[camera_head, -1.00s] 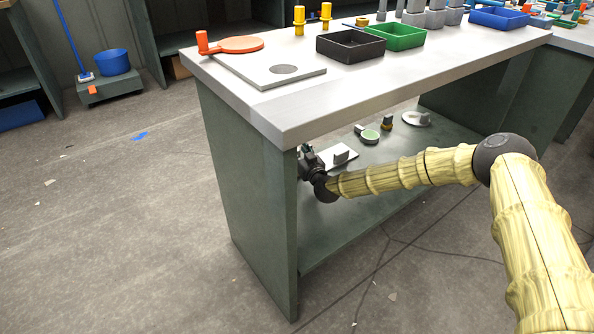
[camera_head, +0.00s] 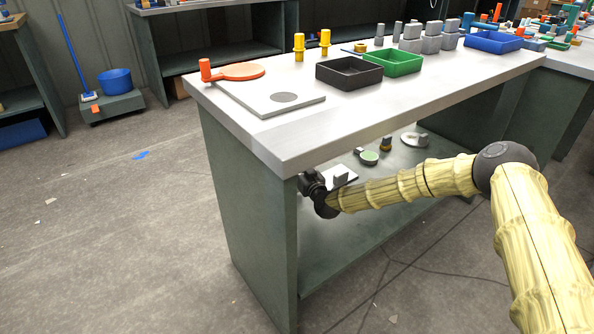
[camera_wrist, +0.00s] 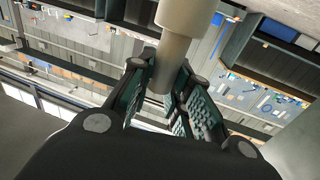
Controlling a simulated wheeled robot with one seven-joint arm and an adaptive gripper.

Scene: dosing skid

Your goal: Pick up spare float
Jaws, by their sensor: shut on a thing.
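My gripper (camera_wrist: 165,82) is shut on a pale grey-beige stepped cylinder (camera_wrist: 178,38), which looks to be the spare float. In the wrist view its wide part is at the top edge and its narrower stem passes between the two dark finger pads. In the head view my gripper (camera_head: 309,182) is under the front corner of the bench, above the lower shelf. The bench edge and my wrist hide the held thing there.
The bench top (camera_head: 300,130) overhangs close to my gripper, and its green side panel (camera_head: 245,205) stands to the left. A white plate with a grey block (camera_head: 341,179), a green-topped round piece (camera_head: 369,158) and other parts lie on the lower shelf (camera_head: 345,240).

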